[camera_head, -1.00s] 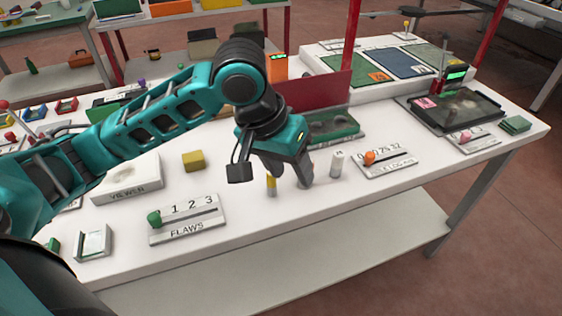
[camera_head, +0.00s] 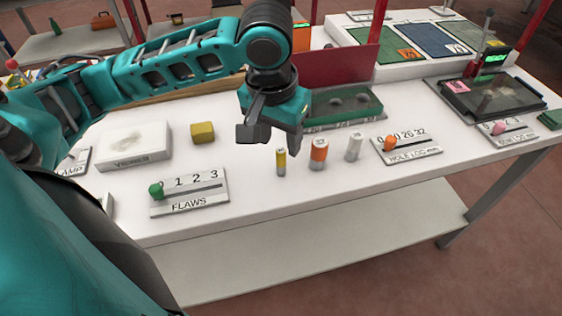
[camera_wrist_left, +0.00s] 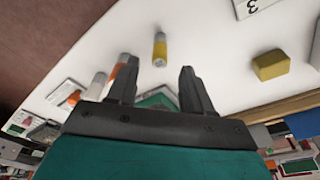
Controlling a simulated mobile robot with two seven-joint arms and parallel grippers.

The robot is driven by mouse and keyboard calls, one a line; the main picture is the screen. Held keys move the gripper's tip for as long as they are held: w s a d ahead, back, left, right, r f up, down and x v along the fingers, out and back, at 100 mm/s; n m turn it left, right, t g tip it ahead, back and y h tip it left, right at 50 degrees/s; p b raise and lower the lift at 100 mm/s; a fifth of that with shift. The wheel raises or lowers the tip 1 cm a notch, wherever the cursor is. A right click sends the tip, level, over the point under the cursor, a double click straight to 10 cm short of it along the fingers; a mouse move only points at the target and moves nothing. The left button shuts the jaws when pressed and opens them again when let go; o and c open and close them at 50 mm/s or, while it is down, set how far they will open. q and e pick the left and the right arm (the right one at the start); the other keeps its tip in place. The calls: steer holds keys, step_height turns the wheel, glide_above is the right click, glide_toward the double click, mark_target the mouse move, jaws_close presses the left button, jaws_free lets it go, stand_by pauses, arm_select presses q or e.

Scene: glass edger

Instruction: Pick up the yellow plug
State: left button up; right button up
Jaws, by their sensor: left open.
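I see no contact with the plug. My right gripper is out of view.
An orange-banded plug (camera_head: 319,153) and a white plug (camera_head: 353,147) stand just right of the yellow one. A FLAWS slider panel (camera_head: 196,204) lies front left, a yellow block (camera_head: 202,133) further back. A green tray (camera_head: 345,103) is behind. The table's front strip is clear.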

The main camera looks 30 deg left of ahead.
mark_target(281, 150)
arm_select(q)
steer(key=f, duration=0.2)
steer(key=f+b, duration=0.1)
steer(key=f, duration=0.1)
steer(key=shift+w+f, duration=0.2)
steer(key=shift+f, duration=0.15)
steer(key=shift+c, duration=0.3)
jaws_close()
